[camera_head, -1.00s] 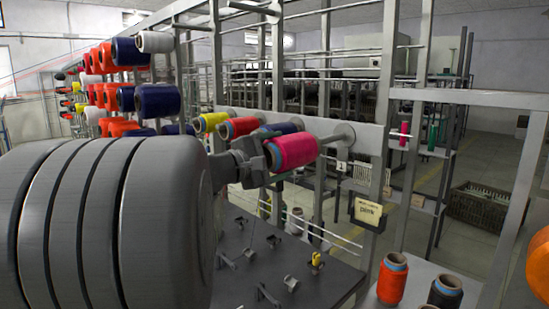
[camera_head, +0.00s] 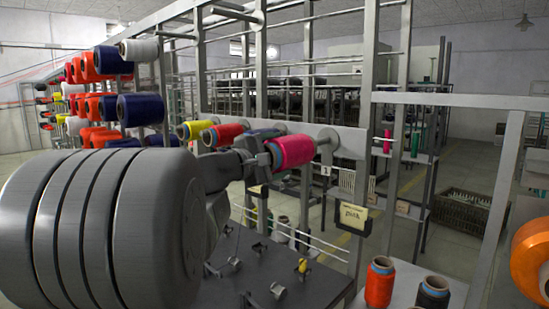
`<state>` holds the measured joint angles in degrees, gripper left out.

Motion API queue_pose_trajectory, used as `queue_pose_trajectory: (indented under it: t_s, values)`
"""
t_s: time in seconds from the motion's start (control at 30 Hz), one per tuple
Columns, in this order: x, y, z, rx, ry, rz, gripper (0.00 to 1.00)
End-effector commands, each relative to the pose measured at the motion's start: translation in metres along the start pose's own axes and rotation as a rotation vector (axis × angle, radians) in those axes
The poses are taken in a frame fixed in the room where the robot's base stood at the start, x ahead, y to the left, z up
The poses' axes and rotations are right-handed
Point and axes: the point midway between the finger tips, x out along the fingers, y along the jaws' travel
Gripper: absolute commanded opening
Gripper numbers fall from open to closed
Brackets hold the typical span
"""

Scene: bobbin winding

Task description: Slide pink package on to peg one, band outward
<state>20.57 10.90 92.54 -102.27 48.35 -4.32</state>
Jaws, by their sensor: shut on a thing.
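The pink package (camera_head: 293,152) lies on its side in the middle of the head view. My gripper (camera_head: 264,155) is shut on it at its left end. The package's right end is close to peg one (camera_head: 327,141), on the grey beam above a small "1" label (camera_head: 326,170). I cannot tell whether the peg's tip is inside the package's bore.
Yellow (camera_head: 195,132) and red (camera_head: 222,135) packages sit left along the beam. A "pink" card (camera_head: 353,218) hangs below. Orange (camera_head: 380,283) and black (camera_head: 432,293) packages stand on a pale surface at lower right. A rack upright (camera_head: 365,90) rises behind the peg.

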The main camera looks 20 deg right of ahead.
Motion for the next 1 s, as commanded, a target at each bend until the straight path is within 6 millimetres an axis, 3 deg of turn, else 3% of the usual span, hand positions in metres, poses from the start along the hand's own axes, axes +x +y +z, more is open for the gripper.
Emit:
queue_pose_trajectory:
  t_s: [0.27,1.0]
  values:
    - [0.005,0.000,0.000,0.001,-0.002,0.001,0.49]
    - [0.056,0.000,0.001,0.001,-0.002,0.001,0.49]
